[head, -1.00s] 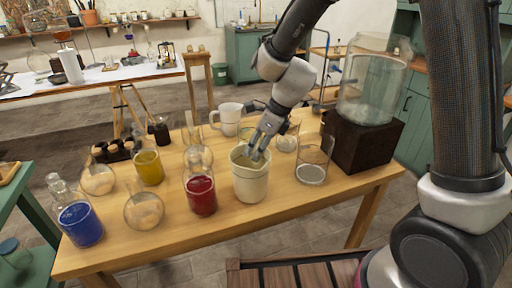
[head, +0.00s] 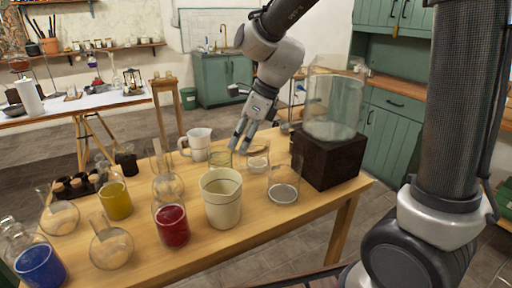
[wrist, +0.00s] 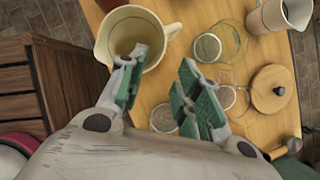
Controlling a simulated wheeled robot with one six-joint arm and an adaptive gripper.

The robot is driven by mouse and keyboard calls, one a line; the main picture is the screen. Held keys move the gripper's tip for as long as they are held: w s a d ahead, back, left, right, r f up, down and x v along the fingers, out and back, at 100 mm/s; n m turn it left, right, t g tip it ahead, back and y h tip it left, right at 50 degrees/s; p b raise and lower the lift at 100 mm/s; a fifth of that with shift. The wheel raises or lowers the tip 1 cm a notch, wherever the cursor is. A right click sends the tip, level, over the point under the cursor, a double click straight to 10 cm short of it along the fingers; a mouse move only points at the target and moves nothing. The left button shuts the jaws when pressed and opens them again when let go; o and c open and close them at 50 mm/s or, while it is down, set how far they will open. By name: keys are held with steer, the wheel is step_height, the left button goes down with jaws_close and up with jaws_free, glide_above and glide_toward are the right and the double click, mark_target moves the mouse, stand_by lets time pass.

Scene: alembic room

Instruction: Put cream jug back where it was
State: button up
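The cream jug (head: 222,205), a wide cream-coloured pot, stands upright on the wooden table (head: 260,228) near its front edge. My gripper (head: 240,138) is raised above the table, beyond and slightly right of the jug in the head view. In the wrist view my gripper (wrist: 165,92) is open with nothing between its fingers. The left finger overlaps the wall of the cream jug (wrist: 108,45) in that view and covers part of it; I see no grip on it.
A white handled jug (head: 199,146) stands behind. A red beaker (head: 172,226) is close left, and a clear glass (head: 283,187) is right. A dark wooden block (head: 330,160) bears a big glass jar (head: 333,105). Several flasks crowd the left; the front-right tabletop is clear.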

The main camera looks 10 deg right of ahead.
steer(key=s+d+r+n+t+h, duration=0.1)
steer(key=s+d+r+n+h, duration=0.1)
steer(key=s+d+n, duration=0.8)
steer(key=s+d+r+n+t+h, duration=0.1)
steer(key=s+d+r+n, duration=0.4)
steer(key=s+d+n, duration=0.5)
steer(key=d+n+h, duration=0.1)
steer(key=d+n, duration=0.1)
steer(key=d, duration=0.4)
steer(key=shift+d+r+t+h, duration=0.2)
steer(key=shift+t+h, duration=0.1)
steer(key=shift+t, duration=0.1)
